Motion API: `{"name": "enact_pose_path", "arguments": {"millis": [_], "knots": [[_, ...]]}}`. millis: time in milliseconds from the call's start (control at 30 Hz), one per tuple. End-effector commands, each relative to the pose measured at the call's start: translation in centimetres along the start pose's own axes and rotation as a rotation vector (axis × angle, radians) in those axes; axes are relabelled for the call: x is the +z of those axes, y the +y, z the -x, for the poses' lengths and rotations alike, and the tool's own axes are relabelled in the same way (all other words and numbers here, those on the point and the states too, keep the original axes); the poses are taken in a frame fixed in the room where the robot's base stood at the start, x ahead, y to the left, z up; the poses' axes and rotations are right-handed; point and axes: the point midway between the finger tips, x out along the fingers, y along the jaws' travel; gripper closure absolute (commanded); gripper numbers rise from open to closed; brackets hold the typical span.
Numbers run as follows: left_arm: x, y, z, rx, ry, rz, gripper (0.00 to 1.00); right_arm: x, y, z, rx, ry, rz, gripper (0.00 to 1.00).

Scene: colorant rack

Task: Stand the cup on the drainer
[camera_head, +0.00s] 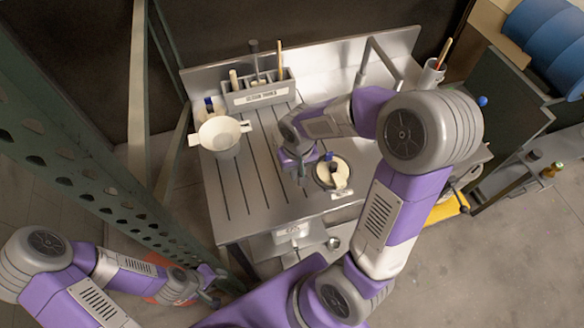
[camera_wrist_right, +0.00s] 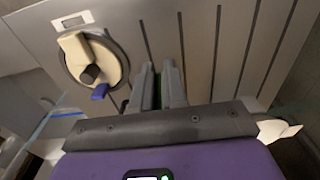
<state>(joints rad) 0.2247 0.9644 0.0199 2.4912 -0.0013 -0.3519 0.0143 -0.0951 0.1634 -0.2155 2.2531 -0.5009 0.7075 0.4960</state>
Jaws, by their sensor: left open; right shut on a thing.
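My right gripper (camera_head: 301,174) is low over the grooved drainer (camera_head: 237,188), left of the round sink opening. In the right wrist view its fingers (camera_wrist_right: 159,78) are close together on a narrow dark-green thing; its shape is mostly hidden, and I cannot tell whether it is the cup. A cream piece with a dark round end (camera_head: 341,176) lies over the round opening; it also shows in the wrist view (camera_wrist_right: 76,52). A white two-handled bowl (camera_head: 220,137) is at the drainer's left side. My left gripper (camera_head: 212,291) is open, low at the left, away from the bench.
A grey caddy (camera_head: 258,94) with upright tools stands at the back of the bench. A tap (camera_head: 381,60) rises behind the sink. A green perforated post (camera_head: 80,165) stands left of the bench. The drainer's front left is clear.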

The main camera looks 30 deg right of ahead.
Motion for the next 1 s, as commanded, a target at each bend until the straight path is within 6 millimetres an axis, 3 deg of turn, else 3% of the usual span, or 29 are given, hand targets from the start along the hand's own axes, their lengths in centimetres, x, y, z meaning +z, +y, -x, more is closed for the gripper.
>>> {"name": "enact_pose_path", "arguments": {"millis": [100, 367, 533, 967, 1000], "knots": [[0.0, -0.3, -0.7, 0.000, 0.000, 0.000, 0.57, 0.1, 0.0, -2.5, 0.001, -0.004, -0.001, 1.00], [-0.1, -0.4, -1.1, 0.000, 0.000, 0.000, 0.57, 0.2, 0.0, -4.7, 0.001, -0.002, 0.001, 1.00], [-0.1, -0.6, -1.6, 0.000, 0.001, 0.000, 0.57, 0.3, 0.0, -7.2, 0.001, -0.002, 0.001, 1.00], [-0.1, -0.8, -2.1, 0.000, 0.001, 0.000, 0.57, 0.3, -0.1, -7.9, 0.000, 0.001, 0.001, 1.00], [-0.1, -0.8, -2.0, 0.000, 0.001, 0.000, 0.57, 0.3, -0.1, -7.8, 0.000, 0.001, 0.001, 0.83]]}}
